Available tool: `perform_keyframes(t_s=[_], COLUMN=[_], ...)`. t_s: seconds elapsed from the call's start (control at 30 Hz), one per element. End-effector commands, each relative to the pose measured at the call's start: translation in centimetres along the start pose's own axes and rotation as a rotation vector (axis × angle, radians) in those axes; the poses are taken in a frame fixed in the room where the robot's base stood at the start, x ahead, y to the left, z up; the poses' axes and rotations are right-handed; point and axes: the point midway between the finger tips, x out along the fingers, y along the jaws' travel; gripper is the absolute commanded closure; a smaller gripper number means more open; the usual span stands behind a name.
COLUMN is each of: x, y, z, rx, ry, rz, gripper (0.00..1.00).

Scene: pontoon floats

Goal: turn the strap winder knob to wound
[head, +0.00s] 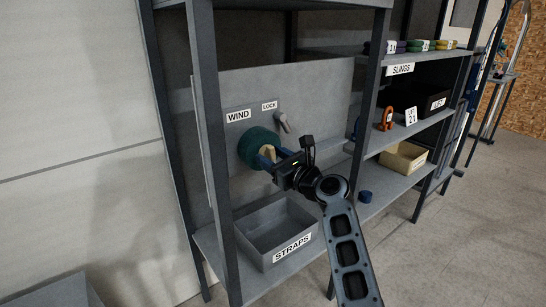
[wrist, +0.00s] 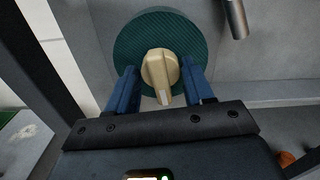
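The strap winder is a green ribbed disc (head: 246,148) on the grey back panel, below the WIND label (head: 238,115). A tan knob (wrist: 160,72) with a raised grip bar and a pale mark at its lower end sits at the disc's centre. In the wrist view the bar stands nearly upright, its marked end low. My gripper (wrist: 160,80) is at the knob, its blue fingers apart on the knob's left and right. Gaps show between the fingers and the knob. In the head view, my gripper (head: 264,158) partly hides the knob (head: 268,152).
A grey lever (head: 283,122) under the LOCK label (head: 269,105) is right of the disc. A grey STRAPS bin (head: 262,240) stands below. A rack post (head: 214,150) is close on the left, another (head: 367,110) on the right. Shelves with slings and boxes lie further right.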

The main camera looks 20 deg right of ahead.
Motion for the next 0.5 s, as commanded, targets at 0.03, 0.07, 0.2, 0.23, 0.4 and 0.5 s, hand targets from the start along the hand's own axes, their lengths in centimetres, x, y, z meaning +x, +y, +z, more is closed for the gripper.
perform_keyframes(t_s=[0.03, 0.07, 0.2, 0.23, 0.4, 0.5], x=[0.00, 0.01, 0.01, 0.02, -0.02, -0.49], y=[0.00, 0.00, -0.03, -0.04, -0.06, -0.06], z=[0.02, 0.04, 0.13, 0.15, 0.19, 0.11], rx=[0.000, 0.000, -0.001, -0.001, -0.001, -0.001], ry=[0.000, -0.001, -0.002, -0.003, -0.004, -0.003], rz=[0.000, 0.000, -0.001, -0.001, -0.002, -0.002], gripper=[0.43, 0.40, 0.29, 0.29, 0.29, 0.29])
